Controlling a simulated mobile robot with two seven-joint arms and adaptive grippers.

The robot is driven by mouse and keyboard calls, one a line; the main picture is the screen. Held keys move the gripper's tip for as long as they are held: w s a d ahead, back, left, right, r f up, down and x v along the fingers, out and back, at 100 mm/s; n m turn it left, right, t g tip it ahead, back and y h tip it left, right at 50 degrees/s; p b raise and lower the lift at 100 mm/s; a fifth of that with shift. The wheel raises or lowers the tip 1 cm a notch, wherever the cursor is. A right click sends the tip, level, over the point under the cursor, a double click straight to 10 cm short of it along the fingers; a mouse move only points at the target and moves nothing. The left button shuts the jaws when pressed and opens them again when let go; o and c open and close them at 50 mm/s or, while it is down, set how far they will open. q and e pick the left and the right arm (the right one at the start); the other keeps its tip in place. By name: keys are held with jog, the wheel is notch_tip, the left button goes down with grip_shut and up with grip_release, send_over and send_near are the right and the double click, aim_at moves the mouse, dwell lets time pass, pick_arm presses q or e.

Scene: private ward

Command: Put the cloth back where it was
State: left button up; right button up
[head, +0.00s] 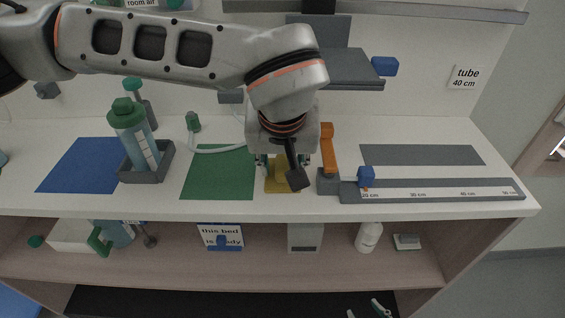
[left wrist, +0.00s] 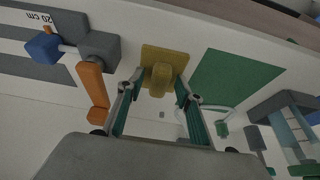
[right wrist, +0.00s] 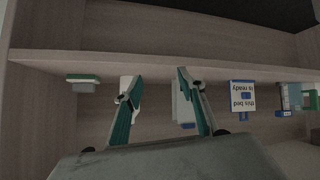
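The yellow cloth (head: 272,186) lies on the white worktop, just right of the green mat; my left arm partly hides it. In the left wrist view the cloth (left wrist: 151,54) is a flat yellow square with a raised lump in its middle. My left gripper (left wrist: 163,88) is open, pointing down over the cloth, with one finger on each side of the lump and gaps visible. Whether the fingertips reach the worktop I cannot tell. My right gripper (right wrist: 158,84) is open and empty, facing the lower shelf; its tips show at the bottom of the head view (head: 368,308).
A green mat (head: 218,173) and a blue mat (head: 78,168) lie left. A teal bottle (head: 134,138) stands in a grey holder. An orange lever (head: 327,148) on a grey block and a ruler (head: 440,191) lie right. Small items, including a sign (head: 220,236), stand on the lower shelf.

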pick_arm(q)
jog(key=shift+s+r, duration=0.1)
jog(key=shift+r, duration=0.4)
jog(key=p+v, duration=0.1)
jog(key=v, duration=1)
jog(key=shift+s+p, duration=0.2)
jog(key=shift+p, duration=0.15)
jog(key=shift+r, duration=0.1)
